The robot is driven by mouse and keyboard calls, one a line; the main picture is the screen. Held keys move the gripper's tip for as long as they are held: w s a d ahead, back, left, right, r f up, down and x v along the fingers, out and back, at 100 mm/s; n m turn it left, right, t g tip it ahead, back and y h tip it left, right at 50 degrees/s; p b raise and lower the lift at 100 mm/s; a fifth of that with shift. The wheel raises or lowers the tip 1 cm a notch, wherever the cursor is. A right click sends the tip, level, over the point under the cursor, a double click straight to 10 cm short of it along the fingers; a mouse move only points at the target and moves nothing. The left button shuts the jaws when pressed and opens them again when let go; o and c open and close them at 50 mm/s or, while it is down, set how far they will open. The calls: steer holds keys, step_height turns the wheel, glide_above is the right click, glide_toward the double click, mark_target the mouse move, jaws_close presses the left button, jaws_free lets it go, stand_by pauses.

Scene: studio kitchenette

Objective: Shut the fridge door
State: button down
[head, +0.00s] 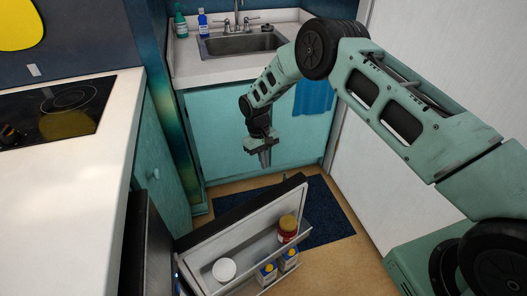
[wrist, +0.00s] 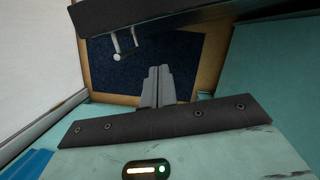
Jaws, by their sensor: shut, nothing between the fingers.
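The fridge door (head: 245,228) stands open at the bottom middle of the head view, its shelved inner side facing me. Its dark top edge shows at the top of the wrist view (wrist: 165,14), with a pale handle (wrist: 124,48) below that edge. The fridge body (head: 150,243) is partly visible under the left counter. My gripper (head: 265,161) is above and beyond the door, apart from it, pointing down. In the wrist view its fingers (wrist: 159,76) are together and empty, over the dark mat.
A dark blue mat (head: 322,212) lies on the floor beyond the door. The sink cabinet (head: 222,133) stands behind my gripper. A white wall (head: 440,60) bounds the right.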

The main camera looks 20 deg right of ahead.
steer(key=s+d+f+p, duration=0.1)
steer(key=s+f, duration=0.2)
steer(key=s, duration=0.1)
steer(key=shift+s+d+f+p, duration=0.25)
steer(key=shift+s+f+p, duration=0.05)
steer(key=shift+s+f, duration=0.05)
steer(key=shift+s, duration=0.1)
